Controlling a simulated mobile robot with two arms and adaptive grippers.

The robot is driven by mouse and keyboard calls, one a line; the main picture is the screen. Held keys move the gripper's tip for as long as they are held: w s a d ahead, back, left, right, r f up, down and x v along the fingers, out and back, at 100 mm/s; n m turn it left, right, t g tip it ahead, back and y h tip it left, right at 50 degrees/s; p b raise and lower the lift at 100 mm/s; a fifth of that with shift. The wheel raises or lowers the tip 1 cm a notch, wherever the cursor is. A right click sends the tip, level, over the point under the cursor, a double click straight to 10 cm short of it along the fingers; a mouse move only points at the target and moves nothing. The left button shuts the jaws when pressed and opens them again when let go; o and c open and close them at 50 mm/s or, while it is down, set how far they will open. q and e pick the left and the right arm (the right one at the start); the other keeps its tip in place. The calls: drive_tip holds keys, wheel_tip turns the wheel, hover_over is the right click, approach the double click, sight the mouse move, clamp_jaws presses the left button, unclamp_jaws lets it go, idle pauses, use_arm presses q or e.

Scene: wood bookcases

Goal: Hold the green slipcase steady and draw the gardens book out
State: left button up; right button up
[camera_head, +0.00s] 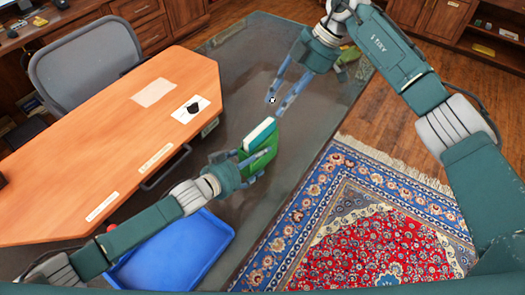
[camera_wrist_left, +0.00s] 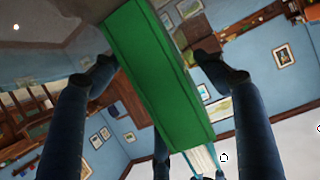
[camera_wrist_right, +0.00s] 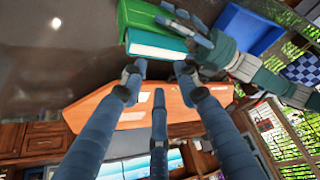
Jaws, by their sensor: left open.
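The green slipcase (camera_head: 257,165) stands on the dark glass top with the gardens book (camera_head: 260,135) in it. The book's teal cover and white page edges show at the slipcase's open end; its title cannot be read. My left gripper (camera_head: 243,166) is open, with its fingers on either side of the slipcase. In the left wrist view the slipcase (camera_wrist_left: 155,75) lies between those fingers; contact is unclear. My right gripper (camera_head: 279,104) is open and empty, above and beyond the book. In the right wrist view its fingertips (camera_wrist_right: 160,70) are apart, just below the book's pages (camera_wrist_right: 160,46).
A blue tray (camera_head: 175,255) lies at the lower left. A wooden desk (camera_head: 120,120) with papers and a grey chair (camera_head: 85,70) stand at the left. A patterned rug (camera_head: 370,225) covers the floor at the right. The glass top (camera_head: 235,75) is mostly clear towards the back.

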use_arm(q)
drive_tip(key=shift+x, duration=1.8)
